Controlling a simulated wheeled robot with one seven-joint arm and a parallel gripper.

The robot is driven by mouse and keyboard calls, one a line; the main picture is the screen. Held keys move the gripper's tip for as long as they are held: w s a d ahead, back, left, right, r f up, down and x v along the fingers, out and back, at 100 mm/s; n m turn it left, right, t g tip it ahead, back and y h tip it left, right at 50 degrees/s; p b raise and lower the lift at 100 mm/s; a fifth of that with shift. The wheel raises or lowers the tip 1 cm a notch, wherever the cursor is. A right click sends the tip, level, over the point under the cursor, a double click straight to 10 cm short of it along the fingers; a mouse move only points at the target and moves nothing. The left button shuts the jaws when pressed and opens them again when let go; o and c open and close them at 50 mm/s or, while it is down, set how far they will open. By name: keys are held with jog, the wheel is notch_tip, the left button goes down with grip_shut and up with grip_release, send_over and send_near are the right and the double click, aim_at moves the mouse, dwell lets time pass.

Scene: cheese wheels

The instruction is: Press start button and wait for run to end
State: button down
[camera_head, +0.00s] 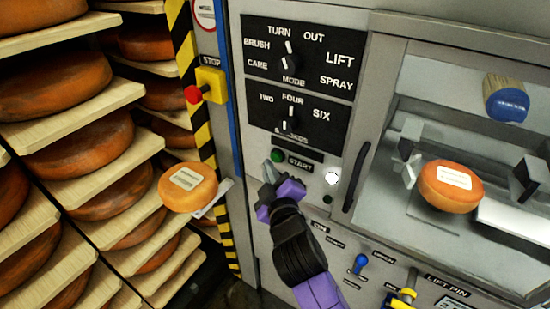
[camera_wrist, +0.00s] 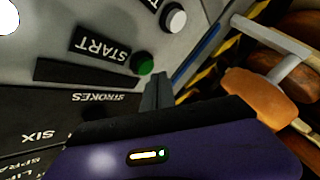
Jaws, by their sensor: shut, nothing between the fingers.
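The green start button (camera_head: 278,155) sits on the machine's grey front panel, left of the START label (camera_head: 300,162). It also shows in the wrist view as a green disc (camera_wrist: 141,64) next to the upside-down START label (camera_wrist: 101,48). My gripper (camera_head: 268,172) is shut and empty, just below the button in the head view. In the wrist view its shut fingertips (camera_wrist: 158,76) are close beside the button. I cannot tell whether they touch it. Behind the machine's window, an orange cheese wheel (camera_head: 451,186) sits between metal clamps, below a blue-ended brush (camera_head: 506,100).
A red stop button (camera_head: 193,94) on a yellow box is up and left. A white round button (camera_head: 332,176) is right of my gripper. A small cheese (camera_head: 188,187) lies on a support at the left. Shelves of cheese wheels (camera_head: 85,155) stand beyond the striped post (camera_head: 207,140).

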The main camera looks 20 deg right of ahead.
jog(key=shift+d, duration=0.1)
dwell(0.6)
jog(key=shift+w+d, duration=0.25)
jog(key=shift+d, duration=0.05)
